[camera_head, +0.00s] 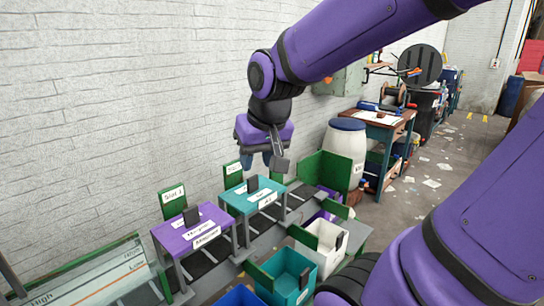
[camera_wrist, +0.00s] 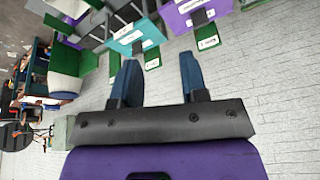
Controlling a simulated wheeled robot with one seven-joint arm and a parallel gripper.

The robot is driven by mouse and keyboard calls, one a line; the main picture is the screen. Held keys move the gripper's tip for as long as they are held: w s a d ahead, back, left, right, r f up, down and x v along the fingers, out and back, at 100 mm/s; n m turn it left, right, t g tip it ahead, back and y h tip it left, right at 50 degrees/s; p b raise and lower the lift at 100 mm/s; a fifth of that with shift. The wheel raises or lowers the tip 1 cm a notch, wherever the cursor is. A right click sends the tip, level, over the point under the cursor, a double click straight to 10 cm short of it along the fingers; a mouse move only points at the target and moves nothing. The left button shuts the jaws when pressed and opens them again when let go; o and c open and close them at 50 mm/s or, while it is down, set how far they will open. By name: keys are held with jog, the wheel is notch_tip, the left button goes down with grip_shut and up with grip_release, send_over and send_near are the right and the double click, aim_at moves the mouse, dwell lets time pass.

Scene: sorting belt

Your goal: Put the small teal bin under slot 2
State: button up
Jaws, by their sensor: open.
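In the head view a teal bin (camera_head: 285,270), open at the top, stands at the lower middle among other bins. A teal-topped stand (camera_head: 252,196) is at the wall behind it, with a green sign (camera_head: 232,172) whose text I cannot read here. The purple-topped stand (camera_head: 188,230) to its left has a sign (camera_head: 173,196) reading "Slot 1". My gripper (camera_head: 265,160) is open and empty, in the air above the teal stand. In the wrist view my gripper (camera_wrist: 159,59) shows spread blue fingers, with the teal stand (camera_wrist: 137,37) beyond. The teal bin is not clear there.
A white bin (camera_head: 322,243) stands right of the teal bin, and a blue bin (camera_head: 239,296) is at the bottom edge. A white barrel (camera_head: 344,144) and a workbench (camera_head: 384,125) are farther back. The brick wall (camera_head: 110,100) runs close behind the stands.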

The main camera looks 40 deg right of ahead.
jog(key=s+a+r+n+t, duration=0.1)
jog(key=s+a+r+n, duration=0.2)
jog(key=s, duration=0.5)
jog(key=shift+s+a+r+y, duration=0.3)
jog(key=shift+a+r, duration=0.15)
jog(key=shift+r, duration=0.15)
